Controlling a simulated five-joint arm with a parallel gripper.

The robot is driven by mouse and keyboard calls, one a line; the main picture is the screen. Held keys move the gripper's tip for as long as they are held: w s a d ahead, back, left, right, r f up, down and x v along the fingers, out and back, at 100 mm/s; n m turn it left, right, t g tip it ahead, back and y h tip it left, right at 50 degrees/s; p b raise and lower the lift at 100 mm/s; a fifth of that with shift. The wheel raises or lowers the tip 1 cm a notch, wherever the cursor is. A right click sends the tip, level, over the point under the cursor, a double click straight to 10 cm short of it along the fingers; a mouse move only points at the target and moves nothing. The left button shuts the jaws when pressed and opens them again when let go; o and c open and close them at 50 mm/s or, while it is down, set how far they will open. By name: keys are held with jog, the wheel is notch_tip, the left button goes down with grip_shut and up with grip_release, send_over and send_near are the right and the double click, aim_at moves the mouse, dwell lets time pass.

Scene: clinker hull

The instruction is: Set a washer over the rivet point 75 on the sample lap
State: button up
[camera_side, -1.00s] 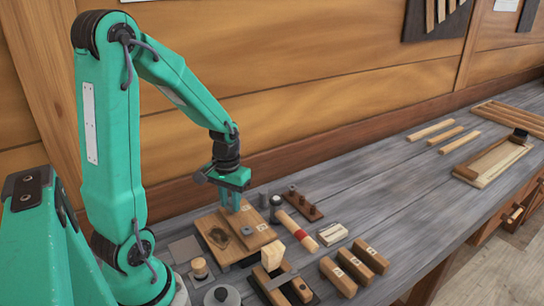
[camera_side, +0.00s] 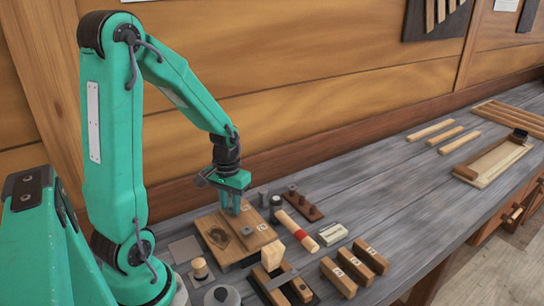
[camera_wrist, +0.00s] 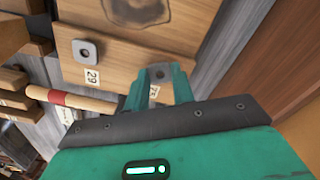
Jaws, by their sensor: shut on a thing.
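The sample lap (camera_side: 236,247) is a pair of overlapping wooden boards on the bench, and it also shows in the wrist view (camera_wrist: 125,48). A grey square washer (camera_wrist: 86,50) with a dark hole sits on it beside the label 29 (camera_wrist: 92,76). The label 75 (camera_wrist: 153,91) is partly hidden by my gripper's finger. My gripper (camera_wrist: 160,76) is shut on a small grey washer (camera_wrist: 159,71) with a dark centre, over the lap by label 75. I cannot tell whether this washer touches the board; the rivet point is hidden.
A red-banded wooden handle (camera_side: 296,229) lies right of the lap, with a dark peg rack (camera_side: 302,208) behind it.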

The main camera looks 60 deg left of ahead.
jog(key=shift+f, duration=0.35)
jog(key=o, duration=1)
jog(key=shift+o, duration=0.2)
jog(key=shift+r, duration=0.15)
notch_tip(320, 180, up, 8)
